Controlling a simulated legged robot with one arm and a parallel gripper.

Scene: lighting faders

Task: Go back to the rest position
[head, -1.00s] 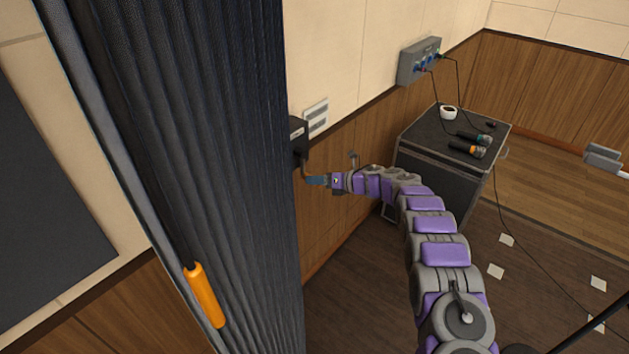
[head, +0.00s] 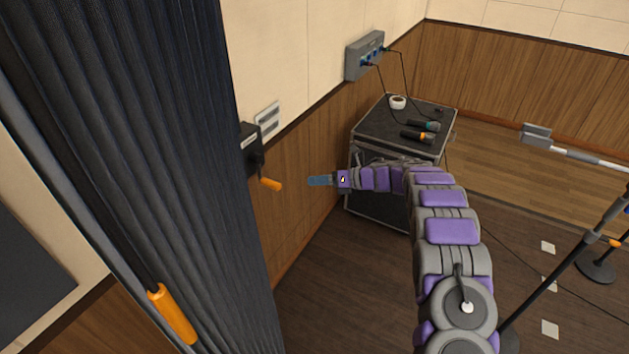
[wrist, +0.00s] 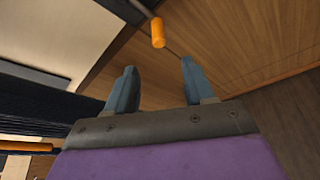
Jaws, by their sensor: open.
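My gripper (head: 318,181) is at the end of my purple and grey arm, in the middle of the head view. In the wrist view its two blue fingers (wrist: 158,88) stand apart with nothing between them. A black wall box (head: 250,148) carries a crank with an orange handle (head: 270,184), to the left of my fingertips. There is a gap between the handle and the gripper. The orange handle also shows in the wrist view (wrist: 158,33), beyond the fingers.
A dark curtain (head: 170,120) with an orange grip (head: 172,314) hangs at the left. A black case (head: 376,128) holding microphones and a white roll stands behind my arm. A grey socket box (head: 364,56) is on the wall. Stands (head: 560,275) are at right.

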